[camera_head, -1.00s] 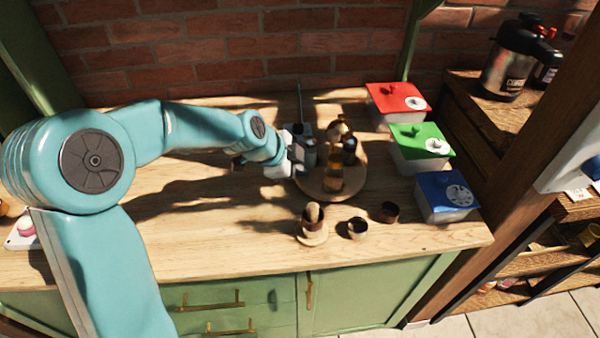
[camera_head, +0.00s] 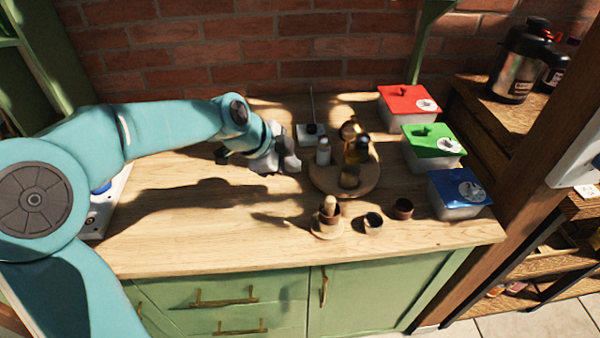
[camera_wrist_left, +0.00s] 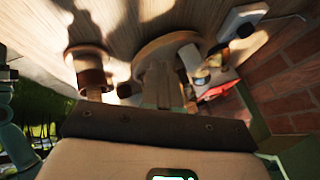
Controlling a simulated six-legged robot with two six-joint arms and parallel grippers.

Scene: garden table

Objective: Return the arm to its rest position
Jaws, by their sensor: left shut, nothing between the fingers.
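My left arm (camera_head: 150,130) comes in from the left in the head view and reaches over the wooden table. My left gripper (camera_head: 294,163) is shut and empty, just left of the round wooden board (camera_head: 325,183). Its fingers are apart from the bottles on the board. In the left wrist view the dark gripper body (camera_wrist_left: 160,128) fills the lower middle, with the board (camera_wrist_left: 165,43) beyond it. My right gripper does not show in either view.
The round board carries several bottles (camera_head: 357,150). Red (camera_head: 408,98), green (camera_head: 432,140) and blue (camera_head: 459,188) lidded boxes line the right. The table's left middle is clear.

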